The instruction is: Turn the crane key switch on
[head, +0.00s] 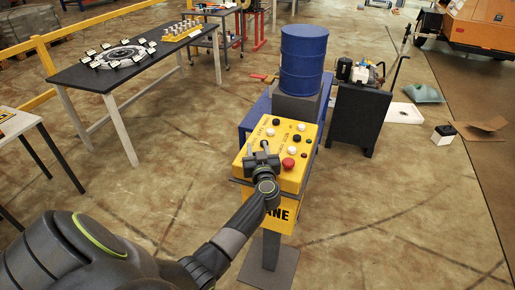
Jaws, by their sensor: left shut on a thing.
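The yellow crane control box (308,145) stands on a grey post in the middle of the head view, with black, white and red knobs on its sloped top. A large red button (288,163) sits near its lower right. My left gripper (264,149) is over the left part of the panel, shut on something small. The gripper covers what it holds, so I cannot see the crane key switch or which way it is turned. My right gripper is not in view.
A blue barrel (303,60) stands behind the box. A dark cabinet (357,120) with small equipment on top is to its right. A black table (95,75) with a ring of small parts is at the upper left. The floor right of the box is mostly clear.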

